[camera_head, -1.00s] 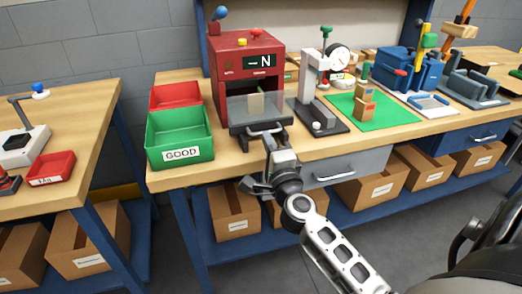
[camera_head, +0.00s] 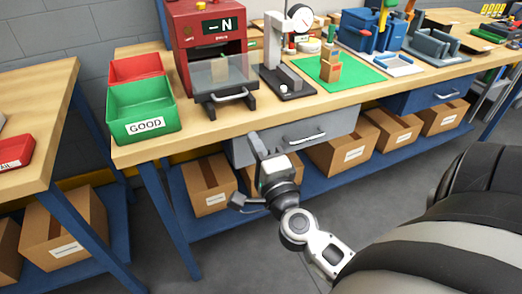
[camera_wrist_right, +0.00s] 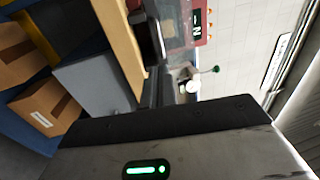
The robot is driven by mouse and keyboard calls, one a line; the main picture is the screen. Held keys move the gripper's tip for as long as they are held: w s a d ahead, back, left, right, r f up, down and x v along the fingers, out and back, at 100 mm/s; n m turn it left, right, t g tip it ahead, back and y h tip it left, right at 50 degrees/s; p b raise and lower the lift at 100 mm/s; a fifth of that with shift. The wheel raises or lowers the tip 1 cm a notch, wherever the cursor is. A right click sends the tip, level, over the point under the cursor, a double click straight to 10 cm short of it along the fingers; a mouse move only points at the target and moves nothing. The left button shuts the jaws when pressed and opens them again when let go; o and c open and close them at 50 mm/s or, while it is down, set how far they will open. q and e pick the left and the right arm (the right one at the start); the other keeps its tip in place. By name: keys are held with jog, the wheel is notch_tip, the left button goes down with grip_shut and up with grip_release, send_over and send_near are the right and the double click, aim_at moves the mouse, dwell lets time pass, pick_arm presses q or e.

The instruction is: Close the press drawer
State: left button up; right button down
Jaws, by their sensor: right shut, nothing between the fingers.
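The red press (camera_head: 210,28) stands on the workbench, its display showing "-N". Its clear-fronted drawer (camera_head: 218,72) sits low on its front and juts out, with a tan block (camera_head: 220,68) behind the clear panel. The drawer's grey handle (camera_head: 230,97) is at its front. The press shows sideways in the right wrist view (camera_wrist_right: 198,32). My right gripper (camera_head: 258,146) is shut and empty, below and in front of the handle, apart from it, before the grey bench drawer. My left gripper is not in view.
A green GOOD bin (camera_head: 143,108) and a red bin (camera_head: 134,69) stand left of the press. A gauge stand (camera_head: 280,60) and a green mat (camera_head: 350,72) are to its right. The grey bench drawer (camera_head: 305,133) is below. Cardboard boxes (camera_head: 208,183) fill the blue lower shelf.

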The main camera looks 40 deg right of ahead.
jog(key=shift+v, duration=0.75)
jog(key=c, duration=2)
grip_release()
jog(key=shift+s, duration=0.25)
jog(key=o, duration=0.5)
jog(key=shift+s+r+n, duration=0.1)
jog(key=shift+s+n, duration=0.05)
jog(key=shift+n, duration=0.35)
notch_tip(320, 180, up, 4)
jog(key=d+n+t+y+b, duration=0.15)
jog(key=n+y, duration=0.45)
jog(key=n, duration=1)
jog(key=n+g+y, duration=0.2)
jog(key=n+g, duration=0.3)
jog(key=n, duration=1.8)
send_near(234, 98)
jog(key=p+x, duration=0.1)
jog(key=x, duration=0.7)
